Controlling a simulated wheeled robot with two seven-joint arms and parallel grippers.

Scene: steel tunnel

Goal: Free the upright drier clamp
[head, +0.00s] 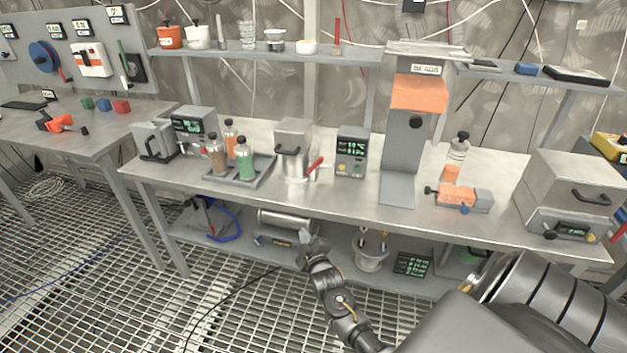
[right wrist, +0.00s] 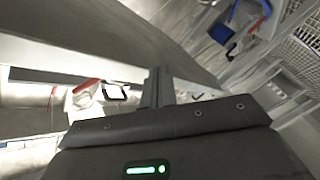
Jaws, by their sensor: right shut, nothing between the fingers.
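My right gripper (head: 312,247) is in front of the lower shelf, just right of and below a lying metal cylinder (head: 285,221). In the right wrist view its fingers (right wrist: 157,86) are shut with nothing between them. An upright light-grey cylindrical unit (head: 371,250) with thin posts stands on the lower shelf, right of the gripper and apart from it. I cannot tell which part is its clamp. In the right wrist view a red lever (right wrist: 86,85) and a dark loop handle (right wrist: 115,92) show left of the fingers. My left gripper is not in view.
The steel bench (head: 330,195) overhangs the lower shelf. A pot (head: 294,146), bottle tray (head: 240,178) and bead hopper (head: 412,130) stand on the bench. Grating floor (head: 225,315) is mostly clear.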

